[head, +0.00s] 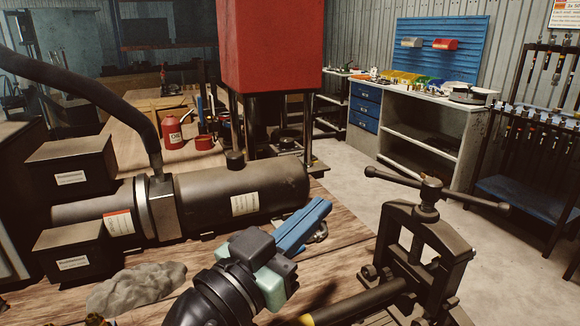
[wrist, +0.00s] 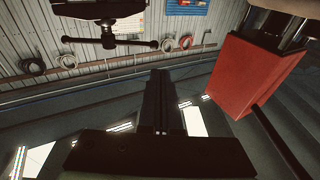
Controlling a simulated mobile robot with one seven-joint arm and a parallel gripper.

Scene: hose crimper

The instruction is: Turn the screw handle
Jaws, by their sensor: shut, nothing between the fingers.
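The screw handle (head: 437,190) is a dark bar with rounded ends across the top of a black screw press (head: 428,240) at the right of the head view. A dark bar with a rounded end, which looks like this handle, also shows at the upper left of the wrist view (wrist: 118,46). My gripper (head: 326,206) has blue fingers that lie together, empty, pointing up and right. It is left of the press and apart from the handle. In the wrist view my gripper's fingers (wrist: 160,75) show as a dark closed pair.
A red press block (head: 270,45) stands behind a dark cylinder (head: 240,195) on the wooden bench (head: 345,230). Black boxes and a grey cloth-like lump (head: 135,287) lie left. A red oil can (head: 172,130) is farther back. Open floor lies beyond the bench's right edge.

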